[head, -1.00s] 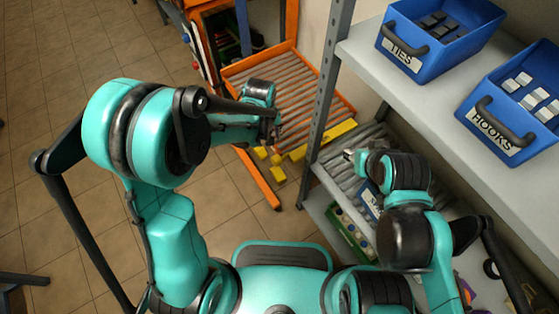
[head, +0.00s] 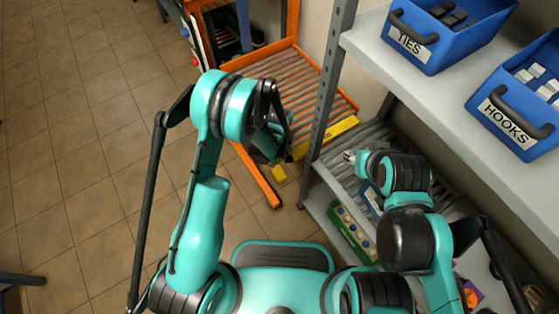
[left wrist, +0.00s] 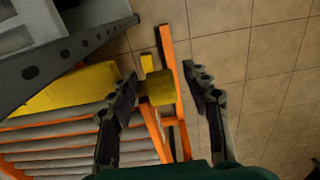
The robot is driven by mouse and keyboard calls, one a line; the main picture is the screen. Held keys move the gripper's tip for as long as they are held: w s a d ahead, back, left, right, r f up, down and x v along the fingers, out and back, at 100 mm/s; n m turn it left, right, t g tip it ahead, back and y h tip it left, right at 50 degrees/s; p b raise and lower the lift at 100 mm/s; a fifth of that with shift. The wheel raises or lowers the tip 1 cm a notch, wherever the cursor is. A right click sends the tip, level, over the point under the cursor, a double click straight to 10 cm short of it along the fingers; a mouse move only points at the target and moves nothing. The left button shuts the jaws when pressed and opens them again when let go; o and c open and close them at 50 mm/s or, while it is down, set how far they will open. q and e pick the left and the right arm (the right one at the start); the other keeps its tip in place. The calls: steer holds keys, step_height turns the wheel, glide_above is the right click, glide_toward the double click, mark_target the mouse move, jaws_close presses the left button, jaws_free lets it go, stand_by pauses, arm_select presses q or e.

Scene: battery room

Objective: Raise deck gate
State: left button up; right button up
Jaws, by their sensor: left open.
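The roller deck (head: 305,85) has an orange frame and grey rollers. A long yellow bar (head: 335,138), apparently the gate, crosses its near end; it also shows in the left wrist view (left wrist: 65,92). A yellow block (left wrist: 160,87) stands between the spread fingers of my left gripper (left wrist: 160,80), at the deck's end. I cannot tell whether the fingers touch it. A smaller yellow piece (left wrist: 147,63) lies beyond; a yellow piece also shows below the gripper in the head view (head: 279,174). My right gripper (head: 349,156) is by the shelf, its jaws unclear.
A grey shelf rack stands at right, its upright (head: 325,90) close to the deck's end. Blue bins marked TIES (head: 425,55) and HOOKS (head: 505,125) sit on its upper shelf. Tiled floor (head: 80,130) at left is clear.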

arm_select(q)
steer(key=shift+f, duration=0.2)
jaws_close()
steer(key=g, duration=0.1)
steer(key=h, duration=0.1)
steer(key=g, duration=0.1)
steer(key=shift+w+a+r+g+h, duration=0.15)
steer(key=shift+w+a+g+h, duration=0.15)
steer(key=shift+w+h, duration=0.1)
steer(key=shift+r+g+h, duration=0.1)
steer(key=shift+g+h, duration=0.3)
steer(key=shift+g, duration=0.1)
jaws_free()
steer(key=shift+r, duration=0.1)
steer(key=v, duration=1.1)
steer(key=shift+r, duration=0.4)
